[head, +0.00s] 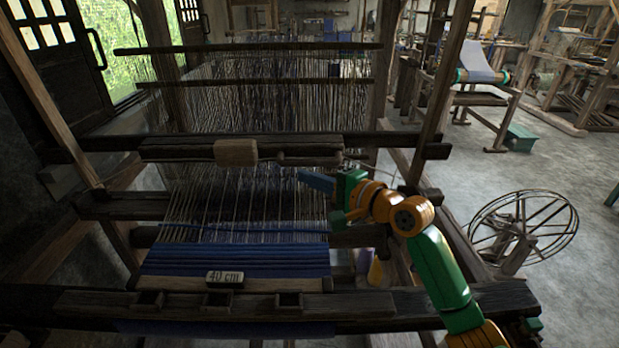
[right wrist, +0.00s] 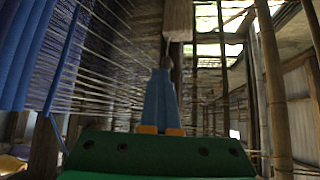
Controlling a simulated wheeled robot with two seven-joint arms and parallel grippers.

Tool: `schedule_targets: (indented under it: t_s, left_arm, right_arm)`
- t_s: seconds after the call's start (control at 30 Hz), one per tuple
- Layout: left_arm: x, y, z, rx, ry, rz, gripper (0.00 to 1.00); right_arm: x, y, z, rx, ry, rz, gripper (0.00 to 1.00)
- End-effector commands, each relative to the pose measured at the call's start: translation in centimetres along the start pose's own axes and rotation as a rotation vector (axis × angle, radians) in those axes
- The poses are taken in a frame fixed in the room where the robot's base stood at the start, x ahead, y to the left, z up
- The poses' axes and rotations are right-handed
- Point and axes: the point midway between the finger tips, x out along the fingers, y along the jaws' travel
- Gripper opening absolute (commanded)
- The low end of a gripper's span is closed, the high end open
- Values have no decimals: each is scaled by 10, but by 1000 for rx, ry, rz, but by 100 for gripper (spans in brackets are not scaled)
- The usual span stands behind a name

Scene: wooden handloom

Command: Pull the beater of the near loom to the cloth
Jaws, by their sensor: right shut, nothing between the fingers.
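The near loom's beater (head: 190,150) is a dark wooden bar across the warp, with a pale wooden block (head: 235,152) at its middle. The blue cloth (head: 235,262) lies nearer to me, with a stretch of bare warp between it and the beater. My right gripper (head: 303,177) is shut and empty. It is over the right part of the warp, just below and to the right of the block in the head view. In the right wrist view its blue fingers (right wrist: 160,75) are together, and a pale block (right wrist: 178,20) shows beyond their tips. My left gripper is not in view.
A dark front beam (head: 390,305) with small open boxes crosses the loom, and a "40 cm" label (head: 225,278) sits by the cloth. A loom post (head: 440,95) stands right of my gripper. A spoked wheel (head: 523,232) stands on the floor at right.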

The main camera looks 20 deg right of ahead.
Motion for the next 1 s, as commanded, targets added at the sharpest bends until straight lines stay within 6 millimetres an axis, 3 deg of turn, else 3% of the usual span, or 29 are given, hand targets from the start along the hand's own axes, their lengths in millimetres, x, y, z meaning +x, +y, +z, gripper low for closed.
schedule_targets:
  t_s: [0.8, 0.87, 1.0]
  left_arm:
    - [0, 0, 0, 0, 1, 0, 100]
    - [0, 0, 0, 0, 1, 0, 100]
    - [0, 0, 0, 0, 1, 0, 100]
  right_arm:
    - [0, 0, 0, 0, 0, 0, 0]
    - [0, 0, 0, 0, 0, 0, 11]
    - [0, 0, 0, 0, 0, 0, 49]
